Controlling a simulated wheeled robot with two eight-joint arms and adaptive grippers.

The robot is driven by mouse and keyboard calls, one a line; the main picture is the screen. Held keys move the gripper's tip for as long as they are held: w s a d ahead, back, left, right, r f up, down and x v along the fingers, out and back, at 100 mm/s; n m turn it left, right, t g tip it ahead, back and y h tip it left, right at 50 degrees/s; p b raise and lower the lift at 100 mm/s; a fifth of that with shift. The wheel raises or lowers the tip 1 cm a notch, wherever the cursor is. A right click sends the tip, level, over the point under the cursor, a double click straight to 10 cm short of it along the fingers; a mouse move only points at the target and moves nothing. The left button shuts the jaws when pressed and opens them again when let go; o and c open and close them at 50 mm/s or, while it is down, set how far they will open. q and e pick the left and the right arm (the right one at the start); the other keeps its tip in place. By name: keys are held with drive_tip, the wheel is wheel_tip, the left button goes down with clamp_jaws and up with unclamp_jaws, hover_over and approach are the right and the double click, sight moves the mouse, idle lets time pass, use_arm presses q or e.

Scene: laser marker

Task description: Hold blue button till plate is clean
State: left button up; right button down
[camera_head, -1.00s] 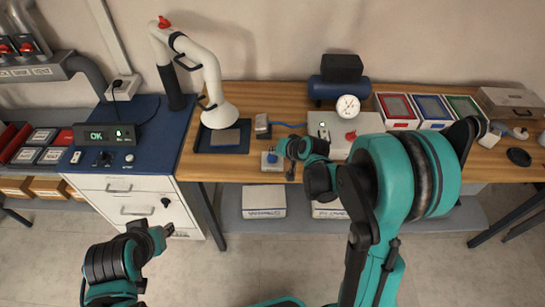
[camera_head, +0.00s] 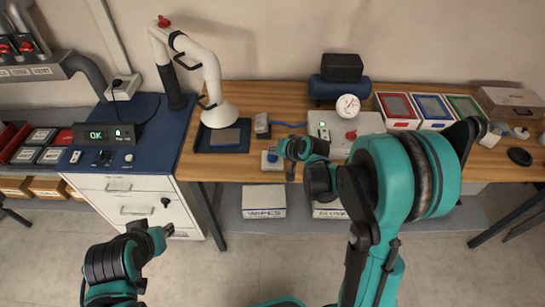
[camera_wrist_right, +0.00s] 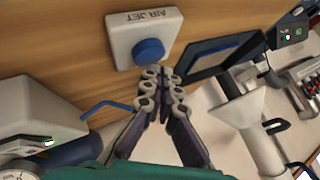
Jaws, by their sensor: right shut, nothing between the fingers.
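The blue button (camera_wrist_right: 148,52) sits on a white box labelled AIR JET (camera_wrist_right: 125,30) at the top of the right wrist view. In the head view the same blue button (camera_head: 272,158) is at the table's front edge. My right gripper (camera_wrist_right: 165,72) is shut and empty, its fingertips right by the button's lower edge; I cannot tell whether they touch it. In the head view my right gripper (camera_head: 283,149) is beside the box. The grey plate (camera_head: 225,137) lies in a dark tray (camera_head: 204,146) under the white hose nozzle. My left gripper (camera_head: 163,235) hangs low at the left, its jaws unclear.
A white-and-black extraction arm (camera_head: 212,80) stands over the tray. A grey device with a gauge (camera_head: 348,107) and red, blue and green trays (camera_head: 432,108) stand to the right. A display reading OK (camera_head: 97,135) sits on the blue cabinet at the left.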

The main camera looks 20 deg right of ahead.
sight(274, 158)
drive_tip(key=shift+f, duration=0.2)
drive_tip(key=shift+f+b, duration=0.55)
drive_tip(key=shift+b, duration=0.1)
idle(0.6)
drive_tip(key=shift+r, duration=0.1)
idle(1.5)
drive_tip(key=shift+r+p, duration=0.75)
drive_tip(key=shift+r, duration=0.15)
drive_tip(key=shift+r, duration=0.1)
wheel_tip(274, 158, up, 5)
drive_tip(key=p, duration=0.4)
